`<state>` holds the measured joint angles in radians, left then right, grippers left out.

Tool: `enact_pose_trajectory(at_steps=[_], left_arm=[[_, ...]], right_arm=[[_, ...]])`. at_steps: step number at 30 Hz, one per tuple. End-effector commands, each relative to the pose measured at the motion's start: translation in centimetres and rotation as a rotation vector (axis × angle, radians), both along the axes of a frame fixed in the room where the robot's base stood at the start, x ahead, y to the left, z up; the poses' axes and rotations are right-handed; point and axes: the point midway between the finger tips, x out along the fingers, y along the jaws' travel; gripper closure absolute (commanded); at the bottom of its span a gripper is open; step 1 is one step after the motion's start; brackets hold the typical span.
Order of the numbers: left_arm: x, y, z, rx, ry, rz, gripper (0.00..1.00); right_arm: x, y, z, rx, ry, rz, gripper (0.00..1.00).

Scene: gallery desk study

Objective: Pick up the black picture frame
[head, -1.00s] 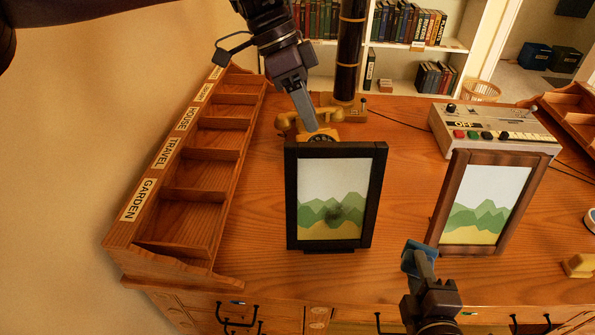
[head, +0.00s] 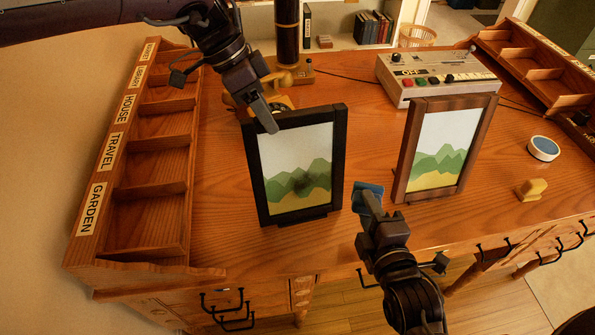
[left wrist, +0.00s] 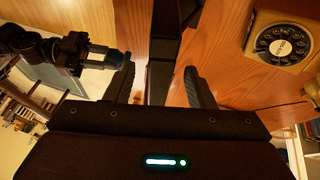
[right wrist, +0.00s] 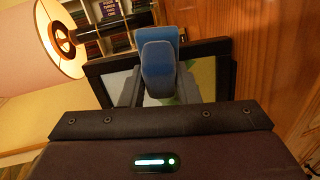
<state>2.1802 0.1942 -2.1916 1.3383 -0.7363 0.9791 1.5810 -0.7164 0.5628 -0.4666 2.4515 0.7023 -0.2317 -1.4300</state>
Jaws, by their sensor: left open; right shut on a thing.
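The black picture frame (head: 290,150) stands upright on the desk. Its picture of green hills has a dark smudge low in the middle. My left gripper (head: 266,118) is at the frame's upper left corner. In the left wrist view the frame's dark edge (left wrist: 165,45) lies between the two spread fingers (left wrist: 161,85), which look apart from it. My right gripper (head: 367,208) is shut on a blue block-like thing (head: 367,196), in front of and to the right of the frame. In the right wrist view the blue thing (right wrist: 157,72) covers part of the black frame (right wrist: 224,52).
A brown picture frame (head: 440,150) stands to the right, near my right gripper. A labelled wooden sorter (head: 150,150) is at left. Behind are a telephone (left wrist: 280,40) and a keyed machine (head: 435,75). A yellow block (head: 530,190) and a round tin (head: 543,148) lie at right.

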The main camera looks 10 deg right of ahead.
Motion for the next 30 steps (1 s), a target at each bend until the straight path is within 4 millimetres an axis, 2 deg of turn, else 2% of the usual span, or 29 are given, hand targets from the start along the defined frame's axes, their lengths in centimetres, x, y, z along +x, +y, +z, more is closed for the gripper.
enact_pose_trajectory(at_steps=[6,14,25,30], left_arm=[[-0.4,-1.1,-2.1,0.001,0.000,0.000,0.51],[-0.4,-1.2,-2.3,0.000,-0.001,0.000,0.52],[-0.4,-1.2,-2.3,0.000,-0.001,0.000,1.00],[-0.4,-1.2,-2.3,-0.001,-0.001,0.001,1.00]], right_arm=[[0.0,0.0,0.5,0.000,-0.001,0.000,0.90],[0.0,0.0,0.5,0.000,-0.001,0.000,0.90],[0.0,0.0,0.5,0.000,-0.001,0.000,0.90],[0.0,0.0,0.5,0.000,-0.001,0.000,0.90]])
